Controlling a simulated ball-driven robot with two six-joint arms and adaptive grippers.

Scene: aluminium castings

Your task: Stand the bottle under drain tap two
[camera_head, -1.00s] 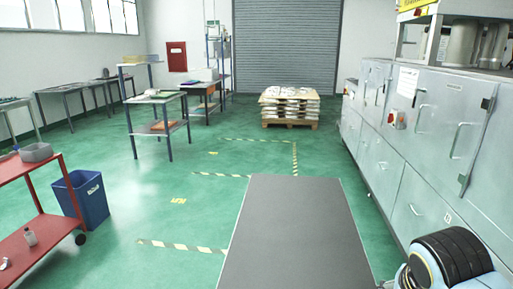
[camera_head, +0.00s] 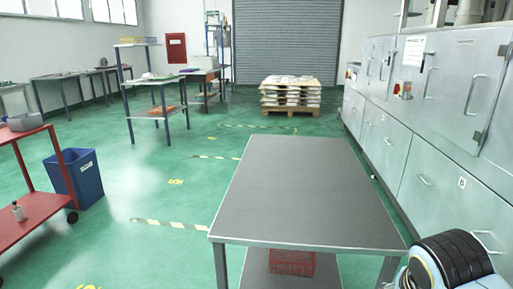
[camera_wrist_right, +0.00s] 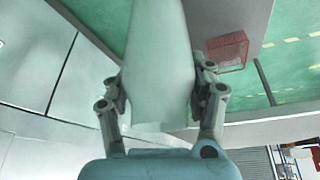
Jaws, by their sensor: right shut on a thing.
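My right gripper (camera_wrist_right: 160,95) is shut on a pale, whitish, translucent bottle-like thing (camera_wrist_right: 160,50) in the right wrist view. The fingers press on its two sides; one end runs out of the top of the picture. In the head view my right gripper and this bottle are out of sight. My left gripper is in neither view.
A grey-topped table (camera_head: 300,190) stands in front, with a red basket (camera_head: 292,262) below its top; the basket also shows in the right wrist view (camera_wrist_right: 228,52). Metal cabinets (camera_head: 400,160) line the right. The red cart (camera_head: 40,207) and blue bin (camera_head: 78,182) are left. Green floor between is clear.

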